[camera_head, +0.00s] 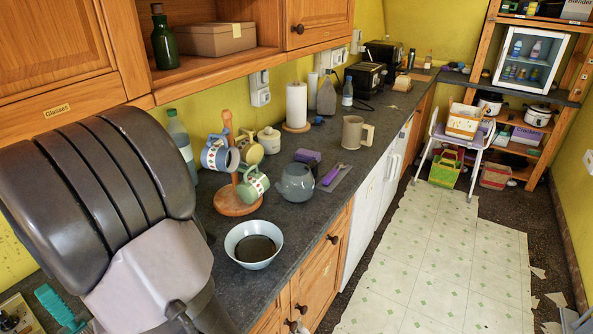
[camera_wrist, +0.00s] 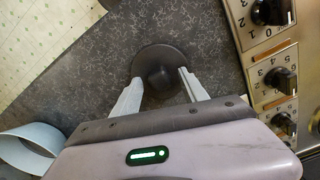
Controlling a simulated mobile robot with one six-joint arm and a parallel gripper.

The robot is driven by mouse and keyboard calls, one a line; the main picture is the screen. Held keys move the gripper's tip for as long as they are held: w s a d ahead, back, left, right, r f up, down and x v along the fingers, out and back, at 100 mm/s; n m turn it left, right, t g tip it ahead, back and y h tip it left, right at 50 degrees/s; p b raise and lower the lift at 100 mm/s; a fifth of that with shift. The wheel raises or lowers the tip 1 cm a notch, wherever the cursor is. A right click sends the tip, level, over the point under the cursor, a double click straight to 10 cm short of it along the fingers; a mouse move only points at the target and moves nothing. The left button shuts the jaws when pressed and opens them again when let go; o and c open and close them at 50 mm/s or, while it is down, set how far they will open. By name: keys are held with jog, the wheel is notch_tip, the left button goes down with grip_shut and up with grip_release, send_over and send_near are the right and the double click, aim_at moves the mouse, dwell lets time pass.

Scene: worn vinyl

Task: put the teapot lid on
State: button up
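The blue-grey teapot (camera_head: 297,183) stands on the dark counter in the head view, beyond the pale bowl. No lid is visible on it, though its top is small in the picture. In the wrist view a dark round piece (camera_wrist: 155,62), which looks like the lid, lies on the speckled counter. My gripper (camera_wrist: 161,78) is above it with its two pale fingers apart, one on each side of the dark piece. I see no clear contact. In the head view my gripper is hidden by my arm.
A pale blue bowl (camera_head: 253,246) stands near the counter's front edge; a pale rim shows in the wrist view (camera_wrist: 27,146). Stove knobs (camera_wrist: 271,12) are close on the right there.

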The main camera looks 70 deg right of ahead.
grip_shut()
jog(key=shift+r+p, duration=2.95)
jog(key=shift+r, duration=0.65)
jog(key=shift+f, duration=0.2)
